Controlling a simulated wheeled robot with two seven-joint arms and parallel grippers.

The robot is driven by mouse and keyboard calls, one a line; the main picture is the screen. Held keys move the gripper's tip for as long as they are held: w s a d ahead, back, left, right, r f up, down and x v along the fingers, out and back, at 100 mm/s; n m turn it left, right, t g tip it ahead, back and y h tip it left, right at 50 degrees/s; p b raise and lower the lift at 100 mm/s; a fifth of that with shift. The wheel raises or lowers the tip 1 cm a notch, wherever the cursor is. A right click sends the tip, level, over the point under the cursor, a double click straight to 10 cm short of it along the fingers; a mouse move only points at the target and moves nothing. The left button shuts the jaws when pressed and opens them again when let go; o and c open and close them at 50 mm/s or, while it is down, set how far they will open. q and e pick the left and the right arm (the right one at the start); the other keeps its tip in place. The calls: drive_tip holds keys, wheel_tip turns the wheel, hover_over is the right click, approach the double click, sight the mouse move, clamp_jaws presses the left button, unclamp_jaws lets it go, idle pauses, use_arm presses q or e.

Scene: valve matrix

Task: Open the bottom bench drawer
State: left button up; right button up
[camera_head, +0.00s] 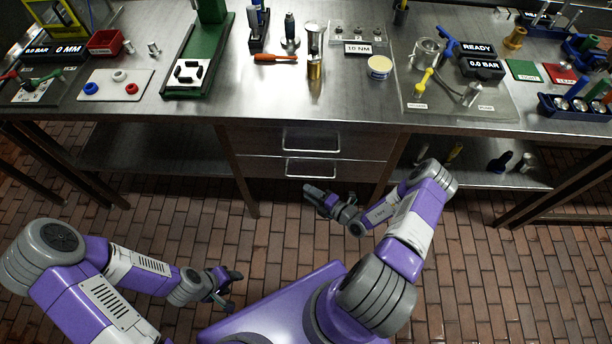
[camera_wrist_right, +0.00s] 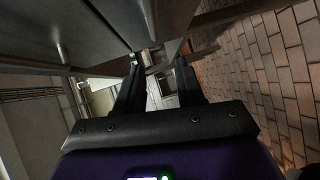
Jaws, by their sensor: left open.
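The bottom bench drawer (camera_head: 262,169) is under the bench top, below a second drawer (camera_head: 260,141). Both fronts look flush with the bench frame. The bottom drawer has a metal bar handle (camera_head: 310,174) at its middle. My right gripper (camera_head: 312,192) is just below and in front of that handle in the head view, apparently apart from it. In the right wrist view its two dark fingers (camera_wrist_right: 158,88) are spread with nothing clearly held between them. My left gripper (camera_head: 232,288) is open and empty, low over the brick floor, well away from the drawers.
The steel bench top (camera_head: 345,110) overhangs the drawers and carries tools and fixtures. Open lower shelves flank the drawers, at left (camera_head: 150,155) and at right (camera_head: 480,176). A bench leg (camera_head: 240,180) stands left of the drawers. The brick floor (camera_head: 480,270) in front is clear.

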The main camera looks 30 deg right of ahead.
sight(306, 176)
drive_tip(key=w+m, duration=0.1)
drive_tip(key=w, duration=0.1)
drive_tip(key=w+d+f+h+b, duration=0.1)
drive_tip(key=w, duration=0.2)
drive_tip(key=w+d+m+t+h, duration=0.1)
drive_tip(key=w, duration=0.1)
drive_tip(key=shift+w+f+m+b, duration=0.2)
drive_tip(key=shift+w+m+b, duration=0.1)
clamp_jaws()
